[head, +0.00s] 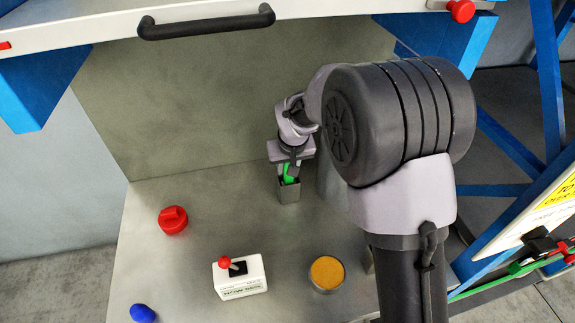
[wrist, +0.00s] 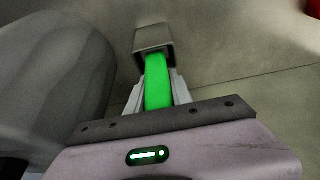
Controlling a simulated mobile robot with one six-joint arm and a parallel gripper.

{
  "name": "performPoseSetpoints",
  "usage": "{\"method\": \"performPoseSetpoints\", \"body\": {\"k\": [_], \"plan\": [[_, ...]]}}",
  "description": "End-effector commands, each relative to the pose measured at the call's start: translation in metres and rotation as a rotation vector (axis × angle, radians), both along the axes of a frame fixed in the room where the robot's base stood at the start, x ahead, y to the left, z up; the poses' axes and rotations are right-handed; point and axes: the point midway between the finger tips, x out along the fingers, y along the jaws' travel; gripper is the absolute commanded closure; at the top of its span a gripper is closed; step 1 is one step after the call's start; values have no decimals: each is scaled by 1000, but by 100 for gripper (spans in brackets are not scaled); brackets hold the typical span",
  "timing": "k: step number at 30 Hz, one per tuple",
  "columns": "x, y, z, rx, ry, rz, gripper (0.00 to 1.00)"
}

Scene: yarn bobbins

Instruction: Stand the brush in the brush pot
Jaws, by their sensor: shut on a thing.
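The brush shows as a green handle (head: 289,174), upright or nearly so at the mouth of the brush pot. The brush pot (head: 289,192) is a small grey square container on the metal table. My gripper (head: 291,164) is just above the pot and shut on the brush. In the wrist view the green brush (wrist: 158,82) runs from between my gripper's fingers (wrist: 160,88) to the opening of the pot (wrist: 153,37). Its far end is hidden by the pot, and I cannot tell how deep it reaches.
A large grey rounded body (wrist: 55,75) stands close beside my gripper. On the table are a red knob (head: 173,220), a white switch box (head: 240,276), a round tin with yellow-orange top (head: 327,273) and a blue knob (head: 143,313). A back panel (head: 200,110) rises behind.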

Motion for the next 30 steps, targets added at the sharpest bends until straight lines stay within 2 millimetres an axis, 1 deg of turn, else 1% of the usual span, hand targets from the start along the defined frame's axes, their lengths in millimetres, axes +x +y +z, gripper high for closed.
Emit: {"method": "performPoseSetpoints", "body": {"k": [4, 5, 6, 8, 9, 17, 19, 20, 23, 24, 27, 30], "plan": [[0, 0, 1, 0, -1, 0, 100], [0, 0, 1, 0, -1, 0, 71], [0, 0, 1, 0, -1, 0, 63], [0, 0, 1, 0, -1, 0, 51], [0, 0, 1, 0, -1, 0, 48], [0, 0, 1, 0, -1, 0, 48], [-1, 0, 8, 1, -2, 0, 48], [-3, -1, 13, 1, -3, 0, 48], [-10, -3, 39, 1, -5, 0, 48], [-15, -4, 51, 1, -4, 0, 48], [-23, -7, 78, 1, -5, 0, 48], [-31, -9, 98, 1, -3, 0, 48]]}}
